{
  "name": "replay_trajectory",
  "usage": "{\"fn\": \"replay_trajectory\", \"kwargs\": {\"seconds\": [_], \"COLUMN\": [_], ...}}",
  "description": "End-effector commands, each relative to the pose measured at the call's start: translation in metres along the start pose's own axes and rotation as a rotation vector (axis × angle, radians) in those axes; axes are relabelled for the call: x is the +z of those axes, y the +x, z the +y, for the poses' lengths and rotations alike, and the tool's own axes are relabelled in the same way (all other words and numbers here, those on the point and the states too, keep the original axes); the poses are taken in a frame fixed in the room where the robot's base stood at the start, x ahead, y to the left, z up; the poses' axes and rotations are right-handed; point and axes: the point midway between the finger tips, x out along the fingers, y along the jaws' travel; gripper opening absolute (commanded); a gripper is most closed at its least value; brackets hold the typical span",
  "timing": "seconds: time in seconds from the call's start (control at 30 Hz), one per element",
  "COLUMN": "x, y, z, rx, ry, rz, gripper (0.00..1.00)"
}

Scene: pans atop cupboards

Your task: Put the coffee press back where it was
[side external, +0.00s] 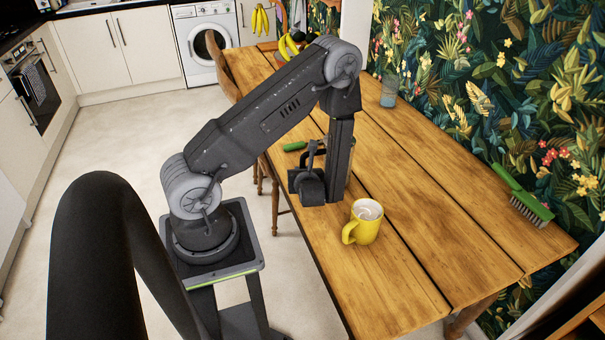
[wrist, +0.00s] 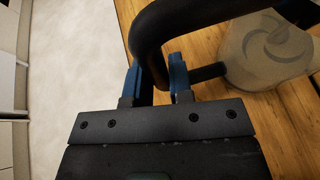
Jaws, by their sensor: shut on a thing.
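The coffee press (wrist: 262,62) shows in the wrist view at the upper right, with a clear glass body and a thick black handle (wrist: 142,35). My gripper (wrist: 157,78) has its two blue fingers shut on the handle, one on each side of it. The glass body is to the right of the fingers, over the wooden table. I cannot tell whether its base touches the wood.
A yellow mug (side external: 365,224) stands on the wooden table (side external: 440,250) just right of my arm. A glass (side external: 389,92), bananas (side external: 290,44) and a green brush (side external: 525,197) are farther off. The table's front right is clear.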

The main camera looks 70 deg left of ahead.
Motion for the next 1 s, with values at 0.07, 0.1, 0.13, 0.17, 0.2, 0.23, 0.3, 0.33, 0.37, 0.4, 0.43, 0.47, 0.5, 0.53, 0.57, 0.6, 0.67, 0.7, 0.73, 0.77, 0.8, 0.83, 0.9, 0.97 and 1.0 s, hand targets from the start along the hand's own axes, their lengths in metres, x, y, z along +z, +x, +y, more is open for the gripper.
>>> {"fn": "replay_trajectory", "kwargs": {"seconds": [0.07, 0.1, 0.13, 0.17, 0.2, 0.23, 0.3, 0.33, 0.37, 0.4, 0.43, 0.47, 0.5, 0.53, 0.57, 0.6, 0.67, 0.7, 0.73, 0.77, 0.8, 0.83, 0.9, 0.97, 1.0], "x": [0.000, -0.001, -0.002, -0.003, -0.002, -0.002, -0.002, -0.002, -0.002, -0.002, -0.002, -0.002, -0.002, -0.002, -0.002, -0.002, -0.001, 0.000, 0.001, 0.001, 0.001, 0.001, 0.000, 0.001, 0.001], "y": [0.000, 0.001, 0.001, 0.001, 0.001, 0.001, 0.001, 0.001, 0.001, 0.001, 0.001, 0.001, 0.001, 0.001, 0.001, 0.001, 0.001, 0.000, -0.001, -0.004, -0.009, -0.013, -0.026, -0.039, -0.048], "z": [-0.001, -0.001, -0.001, 0.000, 0.000, 0.000, 0.000, 0.000, 0.000, 0.000, 0.000, 0.000, 0.000, 0.000, 0.000, 0.000, 0.000, 0.000, 0.000, -0.001, -0.001, -0.001, -0.001, -0.002, -0.002], "rx": [-0.001, 0.000, 0.000, 0.000, 0.000, 0.000, 0.000, 0.000, 0.000, 0.000, 0.000, 0.000, 0.000, 0.000, 0.000, 0.000, 0.000, 0.000, 0.000, -0.002, -0.003, -0.004, -0.006, -0.007, -0.007], "ry": [-0.004, -0.004, -0.003, 0.000, 0.000, 0.000, 0.000, 0.000, 0.000, 0.000, 0.000, 0.000, 0.001, 0.000, 0.000, 0.000, 0.000, 0.000, 0.000, 0.001, 0.002, 0.002, 0.002, 0.002, 0.002], "rz": [-0.004, -0.003, -0.003, 0.001, 0.000, 0.001, 0.001, 0.001, 0.001, 0.001, 0.001, 0.001, 0.001, 0.001, 0.001, 0.001, 0.000, 0.000, 0.000, 0.000, 0.000, 0.000, 0.000, 0.000, 0.000], "gripper": [0.00, 0.00, 0.00, 0.22, 0.26, 0.29, 0.36, 0.39, 0.41, 0.45, 0.46, 0.46, 0.46, 0.46, 0.46, 0.46, 0.46, 0.46, 0.46, 0.46, 0.46, 0.46, 0.46, 0.46, 0.46]}}
